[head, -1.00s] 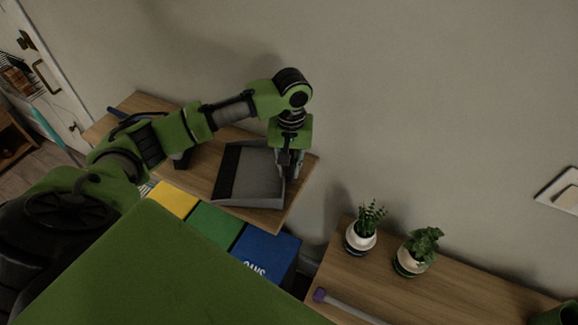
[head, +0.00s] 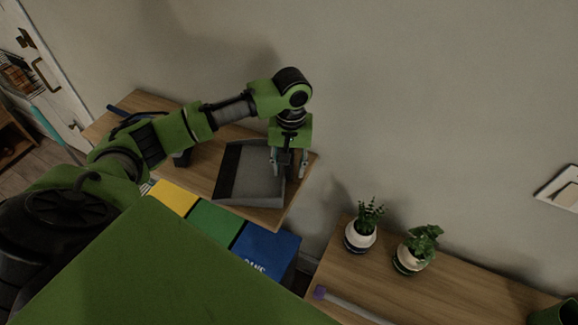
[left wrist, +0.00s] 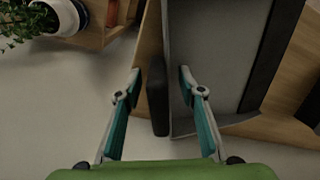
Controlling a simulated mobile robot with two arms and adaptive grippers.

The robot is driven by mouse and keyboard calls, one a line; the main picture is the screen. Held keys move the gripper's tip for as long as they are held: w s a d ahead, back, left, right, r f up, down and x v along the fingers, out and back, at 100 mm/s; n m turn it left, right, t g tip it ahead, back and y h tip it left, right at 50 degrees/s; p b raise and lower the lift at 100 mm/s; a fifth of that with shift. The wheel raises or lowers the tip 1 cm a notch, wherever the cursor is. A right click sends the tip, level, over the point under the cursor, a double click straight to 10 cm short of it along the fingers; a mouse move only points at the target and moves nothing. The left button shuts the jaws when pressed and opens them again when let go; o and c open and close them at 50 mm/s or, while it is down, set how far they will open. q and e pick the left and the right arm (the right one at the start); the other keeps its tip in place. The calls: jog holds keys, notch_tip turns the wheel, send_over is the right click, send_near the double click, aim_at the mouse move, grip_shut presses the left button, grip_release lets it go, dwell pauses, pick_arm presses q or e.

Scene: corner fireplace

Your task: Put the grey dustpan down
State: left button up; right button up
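The grey dustpan (head: 262,184) lies flat on the wooden table top (head: 205,160), near its right end. It also shows in the left wrist view (left wrist: 215,50), with its dark handle (left wrist: 157,97) toward me. My left gripper (head: 289,172) points down over the dustpan's right side. In the left wrist view its two fingers (left wrist: 159,78) are spread apart, one on each side of the handle, with gaps between. The handle is mostly hidden by the gripper in the head view. My right gripper is not in view.
Yellow (head: 174,198), green (head: 215,224) and blue (head: 268,248) bins stand along the table's front. A lower-right wooden table (head: 410,295) holds two potted plants (head: 360,236) (head: 411,257) and a purple-ended stick (head: 345,303). A wall is close behind.

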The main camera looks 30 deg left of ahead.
pick_arm(q)
notch_tip(320, 180, up, 12)
jog(key=shift+d+f, duration=0.1)
dwell(0.4)
